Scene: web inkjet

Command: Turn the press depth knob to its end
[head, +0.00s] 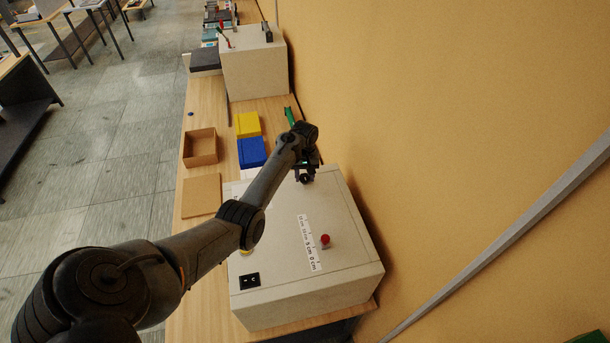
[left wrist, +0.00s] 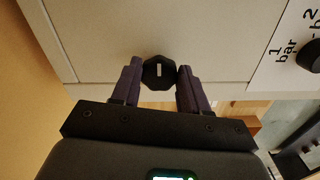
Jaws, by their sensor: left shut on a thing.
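My left gripper (head: 306,172) is at the far end of the box's top in the head view. In the left wrist view its two dark fingers stand on either side of the black knob and are shut on it. The knob's white line points straight up and down in that view. I cannot read any label beside this knob. My right gripper is not in view.
A red-topped control (head: 325,240) stands beside a centimetre scale (head: 308,243) on the box. A second dark knob (left wrist: 312,55) with bar markings is at the right in the left wrist view. Blue (head: 252,153) and yellow (head: 248,124) blocks lie beyond. The wall (head: 450,110) is close on the right.

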